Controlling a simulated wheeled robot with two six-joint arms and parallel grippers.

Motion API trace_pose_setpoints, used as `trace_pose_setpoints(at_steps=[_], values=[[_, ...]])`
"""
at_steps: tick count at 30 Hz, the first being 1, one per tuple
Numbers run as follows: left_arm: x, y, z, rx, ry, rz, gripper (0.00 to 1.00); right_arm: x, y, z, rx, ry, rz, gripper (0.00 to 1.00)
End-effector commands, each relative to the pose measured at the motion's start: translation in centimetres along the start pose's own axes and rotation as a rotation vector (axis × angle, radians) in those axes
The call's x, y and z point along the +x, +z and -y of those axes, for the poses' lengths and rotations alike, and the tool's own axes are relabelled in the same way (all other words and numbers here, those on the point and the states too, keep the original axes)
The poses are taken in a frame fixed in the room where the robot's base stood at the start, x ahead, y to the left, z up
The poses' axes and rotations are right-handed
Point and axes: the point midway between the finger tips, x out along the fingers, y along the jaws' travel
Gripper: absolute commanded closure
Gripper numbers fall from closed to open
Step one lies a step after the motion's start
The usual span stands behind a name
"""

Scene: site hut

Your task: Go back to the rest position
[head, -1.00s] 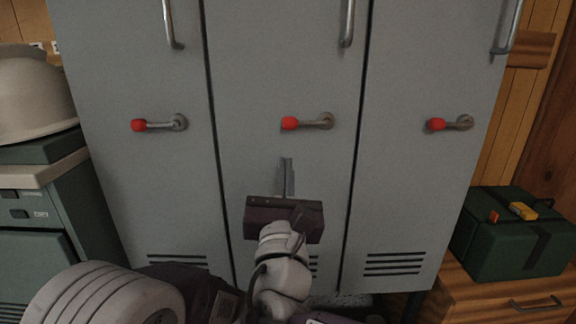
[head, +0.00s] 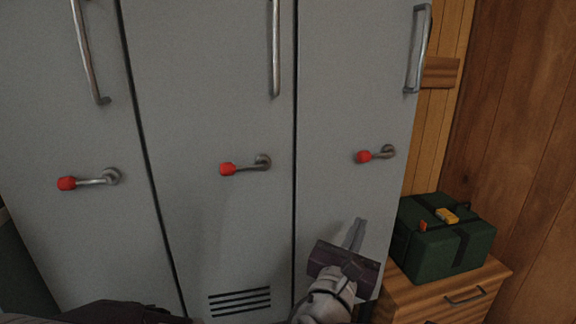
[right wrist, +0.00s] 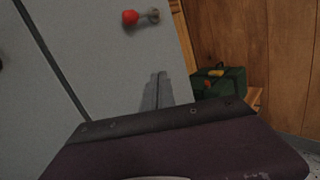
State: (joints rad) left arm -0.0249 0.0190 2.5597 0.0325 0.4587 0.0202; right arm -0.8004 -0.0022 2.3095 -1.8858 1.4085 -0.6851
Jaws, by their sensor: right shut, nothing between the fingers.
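My right gripper (head: 356,234) is in front of the lower part of the right-hand locker door. Its two grey fingers are together with nothing between them, and it points up and away from me. In the right wrist view the shut fingers (right wrist: 157,90) show against the grey door, below a red-tipped lever. I cannot tell how wide the gap between the fingertips and the door is. My left gripper is not in view.
Grey lockers (head: 210,75) fill the left and middle, with red-tipped levers (head: 228,169) and long bar handles (head: 276,45). A green box (head: 425,255) with a yellow item on top stands on a wooden cabinet (head: 495,270) to the right, close to my right gripper.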

Motion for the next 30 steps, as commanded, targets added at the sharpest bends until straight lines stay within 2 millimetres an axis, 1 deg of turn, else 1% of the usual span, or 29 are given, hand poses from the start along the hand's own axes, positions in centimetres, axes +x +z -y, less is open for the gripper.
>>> trace_pose_setpoints(at_steps=[1,2,3,5,6,8,9,10,11,12,14,15,17,18,20,22,23,24,25,27,29,30], values=[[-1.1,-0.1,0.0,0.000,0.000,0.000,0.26,1.8,-1.1,4.3,-0.001,-0.137,-0.067,1.00],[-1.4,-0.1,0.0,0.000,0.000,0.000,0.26,2.4,-2.2,6.8,0.010,-0.217,-0.114,1.00],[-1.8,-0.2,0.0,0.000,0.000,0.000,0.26,2.7,-3.8,10.2,0.035,-0.327,-0.179,1.00],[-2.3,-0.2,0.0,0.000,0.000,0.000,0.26,2.2,-6.3,15.3,0.097,-0.502,-0.279,1.00],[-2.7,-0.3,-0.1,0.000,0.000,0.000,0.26,1.2,-8.1,18.5,0.155,-0.626,-0.348,1.00],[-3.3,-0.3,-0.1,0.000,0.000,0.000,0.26,-1.3,-10.9,22.6,0.277,-0.826,-0.444,1.00],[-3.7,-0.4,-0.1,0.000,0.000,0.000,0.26,-3.5,-12.8,24.8,0.381,-0.967,-0.502,1.00],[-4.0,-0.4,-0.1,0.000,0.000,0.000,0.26,-5.4,-14.2,26.0,0.472,-1.075,-0.541,1.00],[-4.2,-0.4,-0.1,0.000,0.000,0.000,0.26,-7.4,-15.6,26.7,0.572,-1.184,-0.572,1.00],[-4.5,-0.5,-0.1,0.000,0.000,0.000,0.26,-9.9,-17.3,27.0,0.714,-1.322,-0.599,1.00],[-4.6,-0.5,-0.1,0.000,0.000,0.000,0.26,-12.7,-19.4,26.1,0.917,-1.492,-0.616,1.00],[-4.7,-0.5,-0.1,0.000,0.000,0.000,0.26,-14.1,-20.5,25.1,1.045,-1.588,-0.615,1.00],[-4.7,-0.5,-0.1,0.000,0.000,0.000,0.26,-15.6,-21.9,23.2,1.229,-1.711,-0.599,1.00],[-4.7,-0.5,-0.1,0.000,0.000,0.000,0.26,-16.2,-22.7,21.7,1.345,-1.780,-0.584,1.00],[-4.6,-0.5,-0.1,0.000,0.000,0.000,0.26,-16.8,-23.6,19.4,1.517,-1.870,-0.550,1.00],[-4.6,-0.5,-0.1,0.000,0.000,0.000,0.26,-16.6,-24.3,16.9,1.731,-1.969,-0.479,1.00],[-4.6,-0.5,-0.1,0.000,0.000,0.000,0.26,-16.1,-24.5,15.8,1.838,-2.006,-0.434,1.00],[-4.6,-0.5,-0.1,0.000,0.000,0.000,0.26,-14.8,-24.6,14.8,1.977,-2.030,-0.352,1.00],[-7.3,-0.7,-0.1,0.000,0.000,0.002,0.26,-14.7,-21.9,14.7,1.958,-2.027,-0.361,1.00],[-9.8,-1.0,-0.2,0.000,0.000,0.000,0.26,-14.4,-19.3,14.5,1.949,-2.025,-0.367,1.00],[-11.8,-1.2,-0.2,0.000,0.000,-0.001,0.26,-14.2,-17.4,14.3,1.947,-2.024,-0.369,1.00],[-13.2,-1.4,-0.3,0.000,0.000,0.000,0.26,-14.0,-16.0,14.1,1.947,-2.024,-0.369,1.00]])
